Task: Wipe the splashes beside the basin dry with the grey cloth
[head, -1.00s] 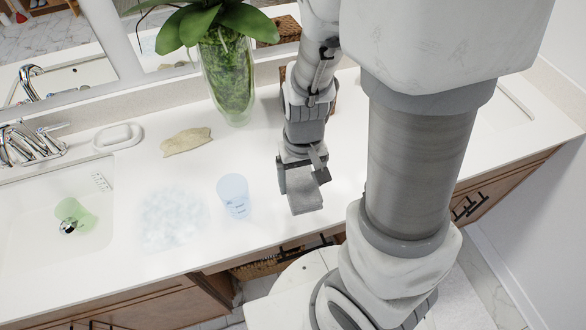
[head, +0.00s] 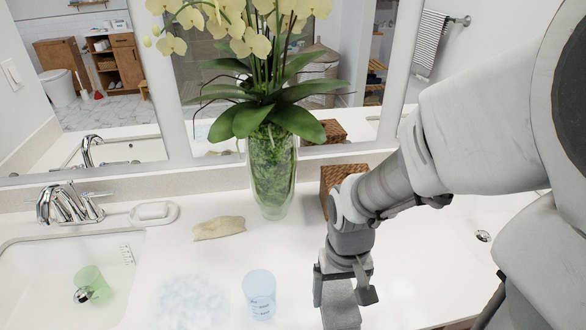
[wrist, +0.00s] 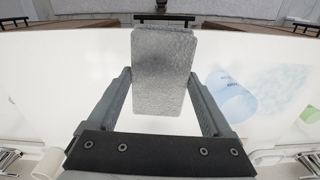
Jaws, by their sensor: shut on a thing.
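The grey cloth (head: 340,316) is a folded pad held in my gripper (head: 343,284), over the counter to the right of the blue cup. In the wrist view, my gripper (wrist: 165,95) is shut on the cloth (wrist: 163,62), which sticks out past the fingers. The splashes (head: 190,300) are a patch of pale bluish drops on the white counter, right of the basin (head: 30,268). They also show at the right in the wrist view (wrist: 283,88). Whether the cloth touches the counter is unclear.
A translucent blue cup (head: 259,296) stands between the splashes and my gripper. A green cup (head: 95,285) is in the basin. Behind are a soap dish (head: 154,213), a crumpled beige item (head: 219,228), a glass orchid vase (head: 272,180) and a woven box (head: 340,180).

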